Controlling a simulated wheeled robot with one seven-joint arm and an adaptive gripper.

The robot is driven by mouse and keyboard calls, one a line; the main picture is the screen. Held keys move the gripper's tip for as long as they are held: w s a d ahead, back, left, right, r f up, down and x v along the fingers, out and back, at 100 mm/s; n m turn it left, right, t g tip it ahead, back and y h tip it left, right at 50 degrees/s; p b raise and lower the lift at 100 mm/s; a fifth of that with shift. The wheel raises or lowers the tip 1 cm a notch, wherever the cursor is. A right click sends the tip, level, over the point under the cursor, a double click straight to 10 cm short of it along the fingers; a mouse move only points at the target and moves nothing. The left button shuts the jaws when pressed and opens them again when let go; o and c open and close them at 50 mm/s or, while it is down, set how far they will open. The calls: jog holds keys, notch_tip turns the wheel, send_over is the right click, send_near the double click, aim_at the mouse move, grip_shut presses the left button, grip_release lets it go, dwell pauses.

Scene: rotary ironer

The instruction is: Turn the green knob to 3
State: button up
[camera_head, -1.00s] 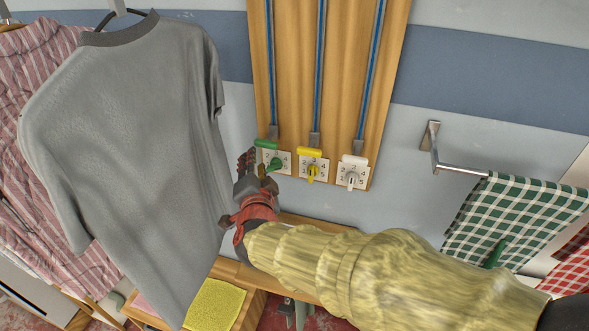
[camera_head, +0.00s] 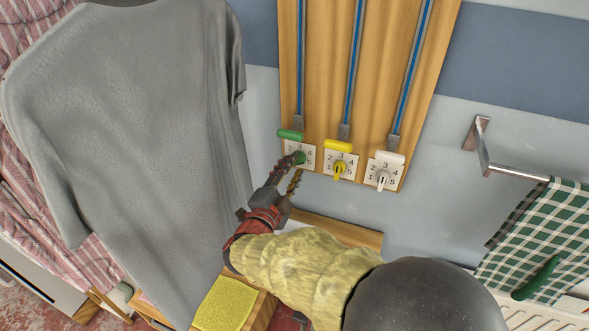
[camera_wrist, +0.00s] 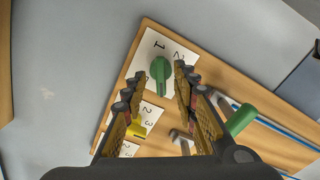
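The green knob (camera_head: 299,157) sits on a white numbered plate at the left of the wooden board; my fingers partly cover this plate in the head view. In the wrist view the green knob (camera_wrist: 160,69) stands ahead, between the lines of my two fingertips, its ridge running roughly up and down. The numbers 1 and 2 show on its plate; I cannot tell which number it points to. My gripper (camera_head: 293,170) is open in front of the knob, fingers apart. In the wrist view nothing is held in my gripper (camera_wrist: 159,84); contact cannot be told.
A yellow knob (camera_head: 340,169) and a white knob (camera_head: 382,178) sit to the right on like plates. Green (camera_head: 290,135), yellow (camera_head: 338,146) and white (camera_head: 391,158) handles are above them. A grey shirt (camera_head: 140,120) hangs close left; a towel bar (camera_head: 515,172) is at right.

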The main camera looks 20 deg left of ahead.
jog(key=shift+w, duration=0.75)
jog(key=c, duration=0.3)
jog(key=c, duration=0.4)
grip_shut()
